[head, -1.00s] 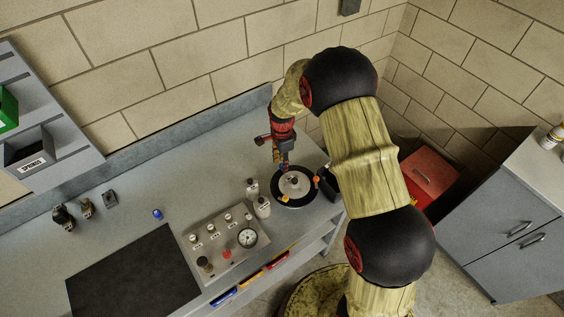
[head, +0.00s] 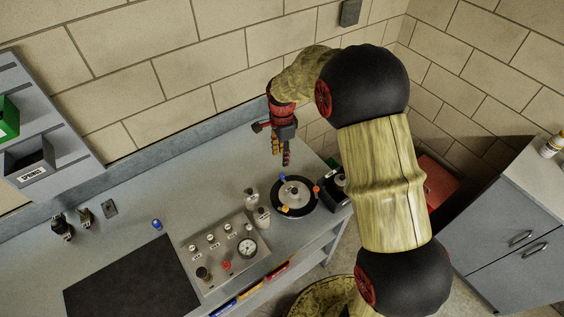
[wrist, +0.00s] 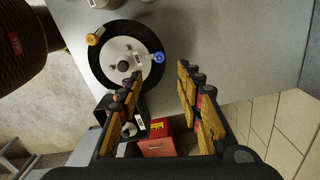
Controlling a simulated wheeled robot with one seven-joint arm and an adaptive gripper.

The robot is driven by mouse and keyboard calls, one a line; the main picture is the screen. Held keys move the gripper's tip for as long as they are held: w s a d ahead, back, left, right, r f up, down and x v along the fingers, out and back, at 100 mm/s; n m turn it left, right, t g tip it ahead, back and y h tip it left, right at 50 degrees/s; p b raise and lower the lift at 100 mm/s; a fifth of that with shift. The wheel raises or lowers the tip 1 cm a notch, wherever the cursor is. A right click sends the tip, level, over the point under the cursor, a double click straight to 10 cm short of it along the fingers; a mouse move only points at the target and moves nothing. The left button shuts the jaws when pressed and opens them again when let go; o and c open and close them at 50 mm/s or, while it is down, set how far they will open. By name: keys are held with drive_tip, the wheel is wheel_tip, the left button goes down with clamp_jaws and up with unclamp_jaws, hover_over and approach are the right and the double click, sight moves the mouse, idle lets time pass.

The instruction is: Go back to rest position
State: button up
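My gripper (head: 280,158) hangs fingers down above the grey workbench (head: 130,185), behind and a little left of the round black turntable-like disc (head: 283,208). In the wrist view my gripper (wrist: 160,95) shows two separated fingers with nothing between them, so it is open and empty. The black disc also shows in the wrist view (wrist: 90,58), with a pale hub and orange and blue knobs on its rim. My fingers are apart from the disc.
A gauge panel (head: 222,262) and small pale bottles (head: 262,217) stand left of the disc. A black box (head: 334,188) is right of it. A black mat (head: 135,275) lies at front left. A red cabinet (head: 440,185) and grey cabinet (head: 510,225) stand right. The brick wall is behind.

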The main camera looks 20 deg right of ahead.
drive_tip(key=shift+r, duration=0.55)
drive_tip(key=s+r+n+t+b, duration=0.2)
drive_tip(key=s+r+n+b, duration=0.2)
drive_tip(key=s, duration=0.6)
drive_tip(key=s+r+n+t+b, duration=0.1)
drive_tip(key=s+r+n+b, duration=0.2)
drive_tip(key=s+n, duration=0.4)
drive_tip(key=s+r+n+t+b, duration=0.2)
drive_tip(key=s+r+n+b, duration=0.2)
drive_tip(key=s, duration=0.9)
drive_tip(key=shift+s+r+n+t+b, duration=0.3)
drive_tip(key=shift+n+b, duration=0.2)
drive_tip(key=shift+n, duration=0.4)
